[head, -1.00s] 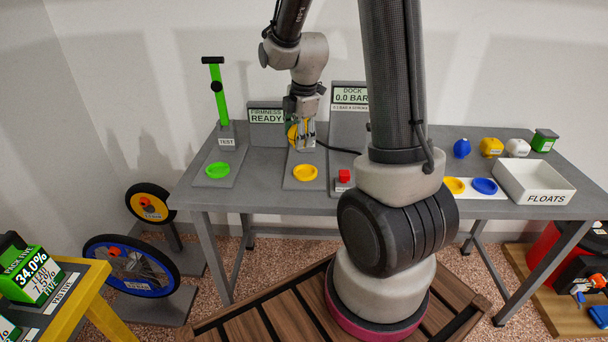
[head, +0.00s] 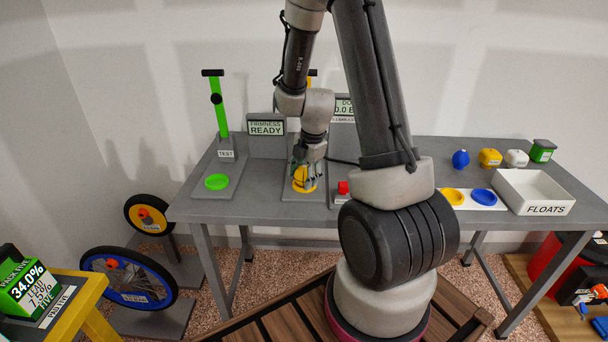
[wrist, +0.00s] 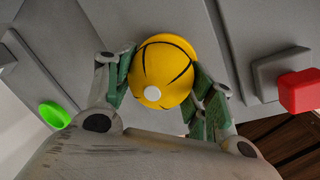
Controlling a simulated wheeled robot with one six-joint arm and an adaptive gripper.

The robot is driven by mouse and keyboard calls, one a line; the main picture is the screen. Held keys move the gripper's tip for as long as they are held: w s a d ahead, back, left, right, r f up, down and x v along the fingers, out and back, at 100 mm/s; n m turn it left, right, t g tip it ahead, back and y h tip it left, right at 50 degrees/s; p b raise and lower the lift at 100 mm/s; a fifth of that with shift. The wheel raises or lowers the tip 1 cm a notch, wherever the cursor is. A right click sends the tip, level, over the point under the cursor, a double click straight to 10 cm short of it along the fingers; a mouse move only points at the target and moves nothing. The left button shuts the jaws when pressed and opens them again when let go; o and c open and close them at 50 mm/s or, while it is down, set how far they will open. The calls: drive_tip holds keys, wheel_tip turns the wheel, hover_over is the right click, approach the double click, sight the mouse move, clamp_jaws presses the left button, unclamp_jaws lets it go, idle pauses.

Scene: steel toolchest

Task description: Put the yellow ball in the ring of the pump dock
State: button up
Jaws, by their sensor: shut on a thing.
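The yellow ball (wrist: 162,75) has black seams and a white valve spot, and sits between the green-padded fingers of my gripper (wrist: 162,90). In the head view the ball (head: 301,177) is partly hidden by my gripper (head: 306,172), which is shut on it. The ball is over the yellow ring (head: 304,188) of the pump dock. In the wrist view a strip of the yellow ring (wrist: 203,42) shows behind the ball. I cannot tell whether the ball touches the ring.
A red button block (head: 343,188) stands right of the ring. A white FLOATS tray (head: 545,208) is at right.

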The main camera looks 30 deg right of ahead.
drive_tip(key=o, duration=1.1)
drive_tip(key=shift+f, duration=0.1)
drive_tip(key=v, duration=1.2)
drive_tip(key=s+a+r+m, duration=0.1)
drive_tip(key=s+r+m, duration=0.4)
drive_tip(key=s+m, duration=0.1)
drive_tip(key=s+a+r+m+t, duration=0.1)
drive_tip(key=s+a+r+m, duration=0.1)
drive_tip(key=s+r+m, duration=0.2)
drive_tip(key=s+a+r+m, duration=0.2)
drive_tip(key=s+r+m, duration=0.3)
drive_tip(key=s+m, duration=0.5)
drive_tip(key=shift+s+a+r+t, duration=0.15)
drive_tip(key=shift+s+r+t, duration=0.25)
drive_tip(key=shift+s, duration=0.1)
